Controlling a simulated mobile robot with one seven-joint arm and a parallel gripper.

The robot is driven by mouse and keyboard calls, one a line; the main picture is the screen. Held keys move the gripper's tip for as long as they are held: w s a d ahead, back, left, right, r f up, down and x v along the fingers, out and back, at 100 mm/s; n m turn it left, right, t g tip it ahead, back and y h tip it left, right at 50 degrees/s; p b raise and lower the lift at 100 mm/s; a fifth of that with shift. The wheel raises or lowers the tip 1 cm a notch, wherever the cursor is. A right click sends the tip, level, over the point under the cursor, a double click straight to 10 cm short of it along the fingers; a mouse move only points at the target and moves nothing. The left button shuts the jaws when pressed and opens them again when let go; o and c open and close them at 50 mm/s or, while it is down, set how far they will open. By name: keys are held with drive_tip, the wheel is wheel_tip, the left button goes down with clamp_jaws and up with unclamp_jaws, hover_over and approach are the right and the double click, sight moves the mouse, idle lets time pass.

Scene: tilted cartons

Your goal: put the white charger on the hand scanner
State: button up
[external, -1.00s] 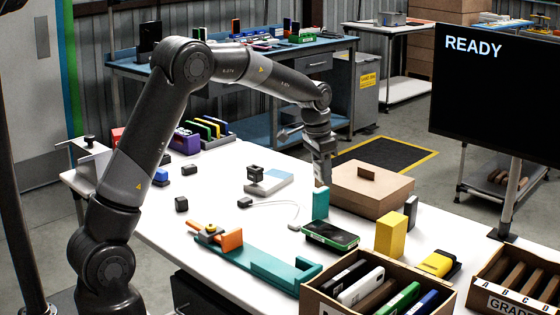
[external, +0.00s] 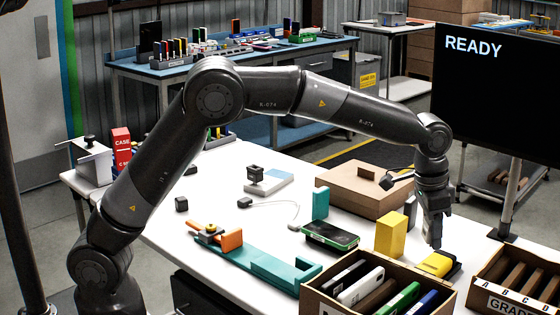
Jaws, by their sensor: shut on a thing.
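My gripper (external: 435,242) points straight down at the right of the table, just above or behind a yellow and black device (external: 437,264). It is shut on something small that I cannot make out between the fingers. A thin white cable (external: 277,204) with a small white end (external: 293,227) and a dark block (external: 245,202) lies on the table. A black handheld device with a green edge and a dark screen (external: 331,235) lies flat near the middle. I cannot tell for certain which device is the hand scanner, nor see a separate white charger.
A yellow block (external: 391,234) stands left of my gripper. A cardboard box (external: 364,187) is behind it. An open carton with upright devices (external: 327,309) and a slotted carton (external: 481,291) stand in front. A teal fixture (external: 250,262) lies left.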

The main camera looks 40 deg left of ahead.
drive_tip(key=shift+s+d, duration=0.6)
drive_tip(key=shift+d, duration=0.25)
hover_over(433, 266)
drive_tip(key=f, duration=0.6)
drive_tip(key=shift+s+a+f, duration=0.15)
drive_tip(key=shift+s+f, duration=0.15)
drive_tip(key=shift+f, duration=2.15)
drive_tip(key=o, duration=1)
drive_tip(key=shift+f, duration=0.15)
